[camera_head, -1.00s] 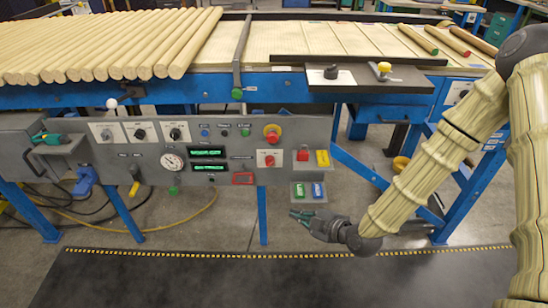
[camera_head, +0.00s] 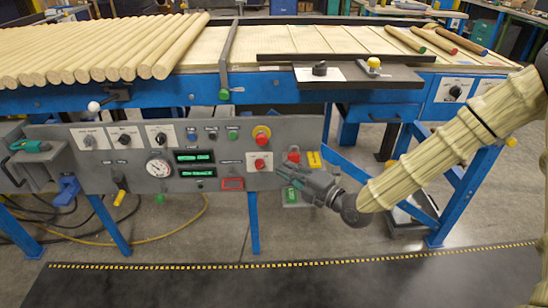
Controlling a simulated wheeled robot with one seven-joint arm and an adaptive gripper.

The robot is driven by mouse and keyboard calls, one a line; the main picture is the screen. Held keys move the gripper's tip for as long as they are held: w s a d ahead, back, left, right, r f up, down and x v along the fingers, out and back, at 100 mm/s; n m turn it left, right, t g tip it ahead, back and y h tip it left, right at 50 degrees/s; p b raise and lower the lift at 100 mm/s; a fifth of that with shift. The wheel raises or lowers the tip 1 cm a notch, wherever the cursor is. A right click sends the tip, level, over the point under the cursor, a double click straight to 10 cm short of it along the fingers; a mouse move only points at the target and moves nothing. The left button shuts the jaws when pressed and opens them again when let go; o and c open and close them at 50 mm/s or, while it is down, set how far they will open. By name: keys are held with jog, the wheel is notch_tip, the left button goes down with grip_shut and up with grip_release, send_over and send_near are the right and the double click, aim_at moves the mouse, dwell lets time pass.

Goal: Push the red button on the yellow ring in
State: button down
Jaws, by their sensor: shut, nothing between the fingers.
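The red button (camera_head: 262,136) sits on a yellow ring at the upper right of the grey control panel (camera_head: 110,178). It stands out from the panel face, and nothing covers it. My gripper (camera_head: 281,171) is shut and empty. It comes in from the right, with its fingertips below and slightly right of the button and apart from it. The fingertips show just right of the red knob (camera_head: 260,164) on its white plate. I cannot tell their exact distance from the panel.
A red block (camera_head: 293,156) and a yellow block (camera_head: 314,159) sit just above my gripper. A green block (camera_head: 291,196) is partly hidden below it. A dark shelf (camera_head: 390,77) juts out above right. Open floor (camera_head: 320,235) lies below.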

aim_at(258, 141)
jog(key=w+d+x, duration=0.2)
jog(key=x, duration=1)
jog(key=shift+w+a, duration=0.15)
jog(key=shift+w+f+b, duration=0.1)
jog(key=shift+w+b, duration=0.3)
jog(key=shift+w, duration=0.6)
